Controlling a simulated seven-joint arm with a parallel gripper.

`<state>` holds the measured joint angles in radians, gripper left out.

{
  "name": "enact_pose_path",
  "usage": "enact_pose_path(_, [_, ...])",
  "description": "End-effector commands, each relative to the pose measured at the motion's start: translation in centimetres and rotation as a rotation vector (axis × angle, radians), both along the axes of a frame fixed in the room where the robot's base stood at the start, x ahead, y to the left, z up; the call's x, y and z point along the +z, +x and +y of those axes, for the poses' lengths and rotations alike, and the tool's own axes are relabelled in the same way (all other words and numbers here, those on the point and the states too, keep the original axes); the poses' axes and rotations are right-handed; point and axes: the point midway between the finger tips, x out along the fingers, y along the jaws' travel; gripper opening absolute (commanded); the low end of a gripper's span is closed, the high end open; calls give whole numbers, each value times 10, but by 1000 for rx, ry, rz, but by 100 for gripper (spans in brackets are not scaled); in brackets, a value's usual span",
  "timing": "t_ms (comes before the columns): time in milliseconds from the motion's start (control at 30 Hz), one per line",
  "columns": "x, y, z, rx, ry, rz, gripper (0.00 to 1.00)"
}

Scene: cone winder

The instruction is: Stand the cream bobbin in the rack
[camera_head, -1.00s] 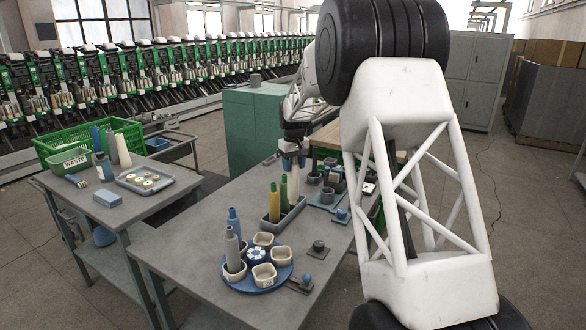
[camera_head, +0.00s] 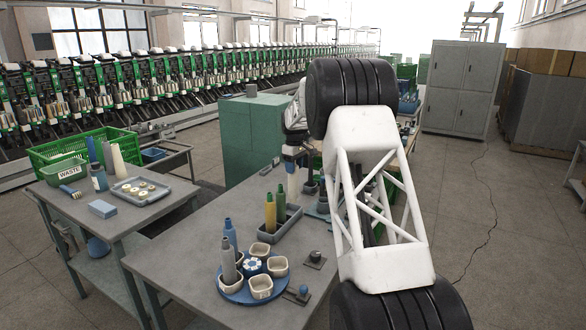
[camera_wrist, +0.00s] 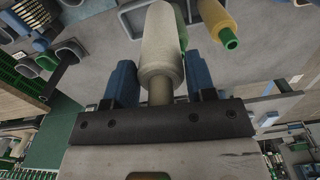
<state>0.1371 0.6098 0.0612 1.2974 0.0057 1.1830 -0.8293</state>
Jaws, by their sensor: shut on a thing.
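My gripper (camera_head: 291,157) is shut on the cream bobbin (camera_head: 293,184), which hangs upright below it near the far end of the rack. The rack (camera_head: 288,229) is a long grey tray on the table; a green bobbin (camera_head: 270,213) and a yellow bobbin (camera_head: 281,204) stand in it. In the wrist view the cream bobbin (camera_wrist: 161,52) sits between the blue fingers of my gripper (camera_wrist: 160,88), with the yellow bobbin (camera_wrist: 216,20) to its right. The green one is mostly hidden behind it. I cannot tell whether the cream bobbin's lower end touches the rack.
A blue round tray (camera_head: 235,293) with several cups and two bobbins stands at the near end of the table (camera_head: 185,262). Small fixtures (camera_head: 315,260) lie to its right. A side table (camera_head: 150,207) holds a green crate (camera_head: 60,150). My arm hides the table's right side.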

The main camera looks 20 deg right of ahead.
Motion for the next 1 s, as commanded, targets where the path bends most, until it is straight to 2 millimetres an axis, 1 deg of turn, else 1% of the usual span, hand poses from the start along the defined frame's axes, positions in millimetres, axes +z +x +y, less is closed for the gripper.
enact_pose_path(267, [-9,24,-10,105,0,0,30])
enact_pose_path(700, [-25,68,-10,327,-3,-9,30])
enact_pose_path(800, [-29,75,-10,365,-4,-9,30])
enact_pose_path(1000, [-31,82,-10,407,-5,-10,30])
